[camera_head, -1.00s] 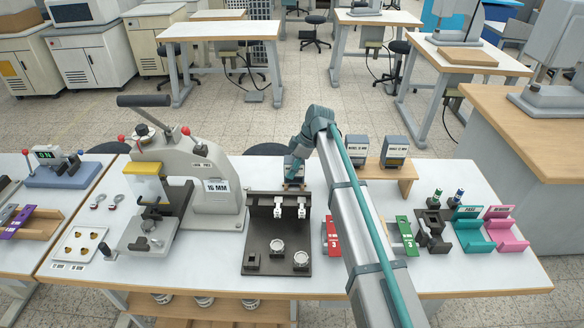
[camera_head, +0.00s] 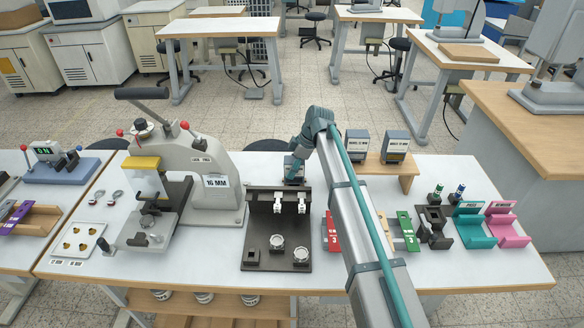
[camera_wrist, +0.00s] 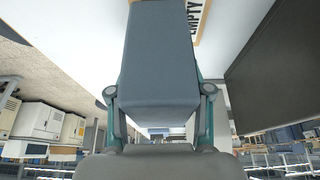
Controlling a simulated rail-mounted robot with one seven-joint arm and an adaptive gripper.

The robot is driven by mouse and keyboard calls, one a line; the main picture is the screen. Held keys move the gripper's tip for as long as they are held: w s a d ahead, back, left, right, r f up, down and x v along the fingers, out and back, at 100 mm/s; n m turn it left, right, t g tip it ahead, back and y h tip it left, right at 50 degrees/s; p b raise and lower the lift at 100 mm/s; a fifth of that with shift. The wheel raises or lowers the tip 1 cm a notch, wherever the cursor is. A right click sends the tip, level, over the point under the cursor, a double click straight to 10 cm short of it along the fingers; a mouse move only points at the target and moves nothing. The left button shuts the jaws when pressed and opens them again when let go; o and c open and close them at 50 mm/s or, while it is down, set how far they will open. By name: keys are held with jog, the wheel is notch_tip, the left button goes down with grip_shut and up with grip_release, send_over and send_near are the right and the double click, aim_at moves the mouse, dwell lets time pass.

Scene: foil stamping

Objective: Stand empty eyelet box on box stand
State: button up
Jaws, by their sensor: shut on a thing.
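My gripper (camera_wrist: 160,98) is shut on a grey-blue eyelet box (camera_wrist: 158,50), with one teal finger on each side in the wrist view. In the head view the held box (camera_head: 290,168) is partly hidden by my wrist, behind the dark fixture at the back of the table. A tan box stand marked EMPTY (camera_wrist: 196,14) shows just beyond the box in the wrist view. The box is low by this stand; I cannot tell whether they touch.
Two more boxes (camera_head: 357,143) (camera_head: 395,146) stand on a wooden shelf (camera_head: 405,171) to the right. The dark fixture (camera_head: 268,235) is in front of my gripper, and a press (camera_head: 210,165) is at left. Teal (camera_head: 472,232) and pink (camera_head: 508,232) holders are at right.

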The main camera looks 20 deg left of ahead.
jog(key=shift+f, duration=0.15)
jog(key=o, duration=1.5)
jog(key=shift+v, duration=3.75)
